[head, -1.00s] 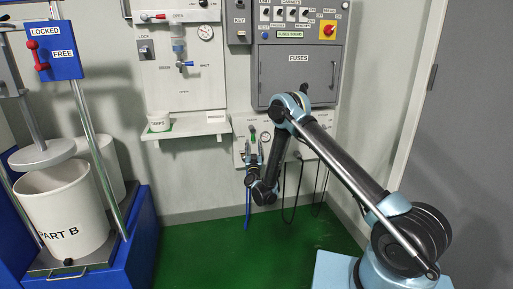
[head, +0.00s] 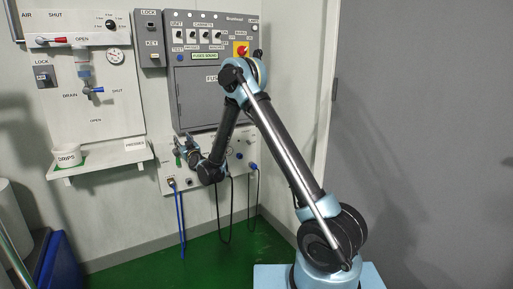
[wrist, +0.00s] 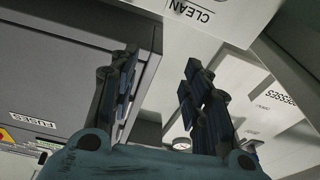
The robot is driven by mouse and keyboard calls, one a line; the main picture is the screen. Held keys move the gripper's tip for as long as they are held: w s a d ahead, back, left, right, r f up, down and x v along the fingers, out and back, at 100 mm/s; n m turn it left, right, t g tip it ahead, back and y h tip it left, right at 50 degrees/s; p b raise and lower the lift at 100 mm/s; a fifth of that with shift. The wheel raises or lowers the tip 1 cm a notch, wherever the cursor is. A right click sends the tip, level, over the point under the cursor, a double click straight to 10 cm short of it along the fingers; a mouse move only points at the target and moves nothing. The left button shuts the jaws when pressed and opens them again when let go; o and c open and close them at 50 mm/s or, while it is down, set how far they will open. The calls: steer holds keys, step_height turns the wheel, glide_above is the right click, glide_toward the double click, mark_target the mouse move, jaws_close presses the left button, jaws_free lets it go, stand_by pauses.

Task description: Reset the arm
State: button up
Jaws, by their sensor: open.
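My gripper (head: 187,142) is at the end of my folded arm, in front of the lower wall panel in the head view, with its fingers upward. In the wrist view the two dark fingers of my gripper (wrist: 160,78) stand apart with nothing between them. My arm rises from its base at the right to a high elbow in front of the grey cabinet (head: 190,100), then comes down to the wrist. The gripper partly hides the lower panel (head: 240,170). I cannot tell whether it touches the panel.
A shelf (head: 110,162) with a white DRIPS cup (head: 66,155) juts from the wall to the left of my gripper. A blue hose (head: 181,225) and dark cables hang below the panel. The green floor (head: 215,265) is open below. A grey door (head: 430,130) is at right.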

steer(key=s+d+r+g+h, duration=0.1)
steer(key=s+d+r+g, duration=0.15)
steer(key=d, duration=0.55)
steer(key=s+d+r+g+h, duration=0.1)
steer(key=s+d+r, duration=0.2)
steer(key=d, duration=0.5)
steer(key=s+d+r+g+h, duration=0.1)
steer(key=s+d+r+g, duration=0.15)
steer(key=d, duration=0.55)
steer(key=s+d+f+m+g+h, duration=0.2)
steer(key=s+d+f+h, duration=0.1)
steer(key=s+d, duration=0.85)
steer(key=s+d+f+m+g+h, duration=0.2)
steer(key=s+d+f, duration=0.1)
steer(key=s+d, duration=0.85)
steer(key=s+d+f+m+g+h, duration=0.1)
steer(key=s+d+f, duration=0.1)
steer(key=s, duration=0.4)
steer(key=s+d+f+m+g+h, duration=0.1)
steer(key=s+d+f+g, duration=0.1)
steer(key=s+d, duration=0.3)
steer(key=s+d+f+m+g+h, duration=0.1)
steer(key=s+d+f+m, duration=0.1)
steer(key=s, duration=0.6)
step_height(320, 180, down, 2)
steer(key=shift+s+d+f, duration=0.25)
steer(key=shift+s+d, duration=0.05)
steer(key=shift+d, duration=0.55)
